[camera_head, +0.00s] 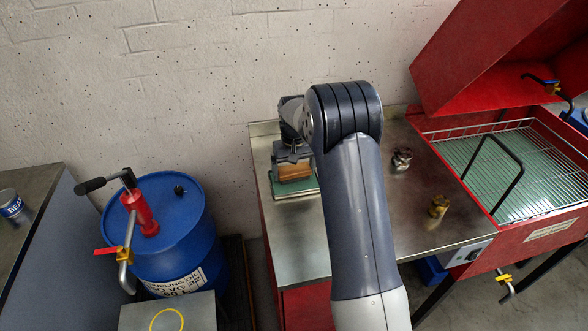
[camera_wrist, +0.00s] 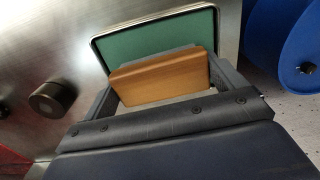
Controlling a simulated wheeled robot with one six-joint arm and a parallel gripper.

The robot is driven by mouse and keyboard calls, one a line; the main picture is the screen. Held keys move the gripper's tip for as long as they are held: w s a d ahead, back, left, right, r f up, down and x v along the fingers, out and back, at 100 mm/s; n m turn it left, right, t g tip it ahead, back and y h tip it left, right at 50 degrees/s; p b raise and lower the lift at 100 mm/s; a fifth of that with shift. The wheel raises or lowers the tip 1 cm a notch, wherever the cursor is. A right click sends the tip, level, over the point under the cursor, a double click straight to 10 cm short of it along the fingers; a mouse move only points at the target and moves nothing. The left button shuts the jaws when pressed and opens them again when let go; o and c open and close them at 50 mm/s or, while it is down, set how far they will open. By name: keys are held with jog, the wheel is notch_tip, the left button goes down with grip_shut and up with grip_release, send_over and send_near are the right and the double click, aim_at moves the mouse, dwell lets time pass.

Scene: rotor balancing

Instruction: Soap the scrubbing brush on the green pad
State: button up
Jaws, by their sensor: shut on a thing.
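The scrubbing brush shows as an orange-brown wooden block (camera_wrist: 160,77) between my gripper's fingers (camera_wrist: 162,88) in the wrist view. My gripper is shut on it. The brush also shows in the head view (camera_head: 294,171), below my gripper (camera_head: 292,160). The green pad (camera_wrist: 150,38) lies in a metal-rimmed tray on the steel bench, and its edge shows in the head view (camera_head: 305,187). The brush is over the pad. Its underside is hidden, so I cannot tell whether it touches the pad.
A metal part (camera_head: 401,159) and a brass part (camera_head: 438,206) stand on the steel bench (camera_head: 300,240), right of my arm. A red washer with a wire basket (camera_head: 510,180) is at the right. A blue drum (camera_head: 170,225) with a pump stands left of the bench.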

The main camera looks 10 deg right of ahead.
aim_at(294, 169)
jog(key=shift+f+b, duration=0.35)
jog(key=shift+f, duration=0.25)
dwell(1.1)
jog(key=shift+r, duration=0.1)
jog(key=shift+r+p, duration=2.3)
jog(key=shift+r, duration=1.15)
